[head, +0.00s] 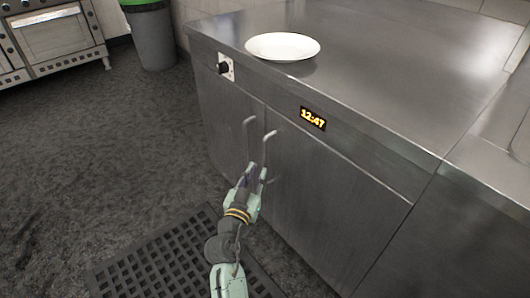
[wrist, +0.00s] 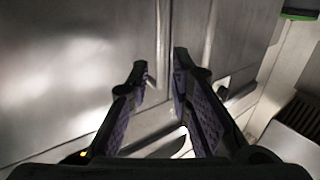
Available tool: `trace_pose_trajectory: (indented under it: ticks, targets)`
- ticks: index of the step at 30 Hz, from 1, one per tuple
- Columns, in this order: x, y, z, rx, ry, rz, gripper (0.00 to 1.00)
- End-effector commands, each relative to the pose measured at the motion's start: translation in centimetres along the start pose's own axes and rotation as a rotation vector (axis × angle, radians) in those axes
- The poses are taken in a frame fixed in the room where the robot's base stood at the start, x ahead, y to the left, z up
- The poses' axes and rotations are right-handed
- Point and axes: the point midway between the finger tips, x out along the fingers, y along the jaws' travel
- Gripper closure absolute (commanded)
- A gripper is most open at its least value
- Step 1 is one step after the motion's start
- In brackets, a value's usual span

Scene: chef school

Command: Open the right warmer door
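The warmer is a steel cabinet with two doors side by side. The right door (head: 325,195) looks shut, flush with the left door (head: 222,112). Each door has an upright bar handle by the middle seam: the right handle (head: 267,143) and the left handle (head: 248,132). My gripper (head: 257,174) is at the lower part of the right handle, fingers pointing up toward the doors. In the wrist view the fingers (wrist: 161,72) stand apart, one either side of the door seam. A pale bar shows low between them; I cannot tell whether the fingers touch the handle.
A white plate (head: 283,46) lies on the steel counter above the doors. A knob (head: 224,68) and a clock display (head: 313,118) are on the front panel. A grated mat (head: 165,262) lies on the floor. A bin (head: 151,38) and an oven (head: 50,40) stand behind, left.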

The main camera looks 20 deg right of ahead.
Motion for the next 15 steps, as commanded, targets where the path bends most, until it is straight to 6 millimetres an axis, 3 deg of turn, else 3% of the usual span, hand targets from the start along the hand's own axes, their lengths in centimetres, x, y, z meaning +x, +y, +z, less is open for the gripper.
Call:
trace_pose_trajectory:
  ticks: [9, 15]
  targets:
    - [6.1, 0.0, -0.4, -0.001, 0.001, 0.001, 0.8]
    - [8.5, 0.0, -0.2, 0.0, 0.001, 0.0, 0.8]
